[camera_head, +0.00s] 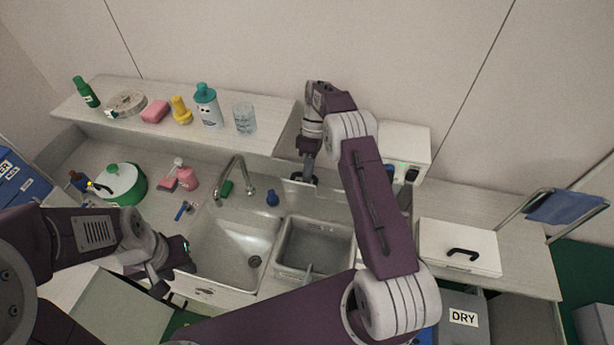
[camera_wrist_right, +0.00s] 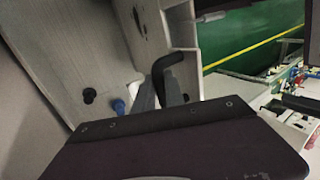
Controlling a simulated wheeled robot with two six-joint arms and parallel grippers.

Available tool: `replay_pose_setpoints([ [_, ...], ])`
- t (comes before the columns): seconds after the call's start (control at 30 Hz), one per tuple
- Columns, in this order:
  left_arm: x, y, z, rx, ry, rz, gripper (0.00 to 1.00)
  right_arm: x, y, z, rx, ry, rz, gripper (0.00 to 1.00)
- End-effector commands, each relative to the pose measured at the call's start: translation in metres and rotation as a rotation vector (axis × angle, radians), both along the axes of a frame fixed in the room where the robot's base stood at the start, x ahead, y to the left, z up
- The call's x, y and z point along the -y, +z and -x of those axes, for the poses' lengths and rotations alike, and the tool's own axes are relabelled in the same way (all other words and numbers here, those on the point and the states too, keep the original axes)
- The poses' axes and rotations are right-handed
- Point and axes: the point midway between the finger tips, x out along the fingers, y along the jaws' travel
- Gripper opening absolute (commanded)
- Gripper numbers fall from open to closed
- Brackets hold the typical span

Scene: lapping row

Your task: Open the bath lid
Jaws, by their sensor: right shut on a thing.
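The grey bath basin (camera_head: 318,243) is open to view, set in the counter right of the sink. The pale bath lid (camera_head: 325,196) appears raised along its back edge, partly hidden by my right arm. My right gripper (camera_head: 307,172) is over the lid's top. In the right wrist view, its fingers (camera_wrist_right: 172,92) are shut on a black bar handle (camera_wrist_right: 172,66) beside a pale panel (camera_wrist_right: 148,30). My left gripper (camera_head: 160,283) hangs in front of the sink, apart from the lid; its finger gap is unclear.
The sink (camera_head: 225,240) with its tap (camera_head: 236,170) lies left of the bath. A white lidded box (camera_head: 445,240) with a black handle is on the right. A shelf (camera_head: 275,135) holds bottles and a glass.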

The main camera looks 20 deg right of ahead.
Motion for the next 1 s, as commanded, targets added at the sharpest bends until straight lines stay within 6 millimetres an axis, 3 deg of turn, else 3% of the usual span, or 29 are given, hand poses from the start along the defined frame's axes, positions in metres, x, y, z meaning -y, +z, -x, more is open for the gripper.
replay_pose_setpoints([
  [0.63, 0.0, 0.0013, 0.0, 0.0, 0.0, 0.0, 0.36, 0.0018, -0.0016, -0.0029, -0.003, 0.0, -0.001, 0.0],
  [0.67, 0.0, 0.0014, 0.0, 0.0, 0.0, 0.0, 0.36, 0.0018, -0.0015, -0.003, -0.003, 0.0, -0.001, 0.2],
  [0.7, 0.0, 0.0014, 0.0, 0.0, 0.0, 0.0, 0.36, 0.0018, -0.0014, -0.003, -0.002, 0.0, -0.002, 0.31],
  [0.73, 0.0, 0.0014, 0.0, 0.0, 0.0, 0.0, 0.36, 0.0018, -0.0013, -0.003, -0.002, 0.0, -0.002, 0.36],
  [1.0, 0.0, 0.0014, 0.0, 0.0, 0.0, 0.0, 0.36, 0.0019, -0.0006, -0.0032, -0.001, 0.001, -0.001, 0.36],
])
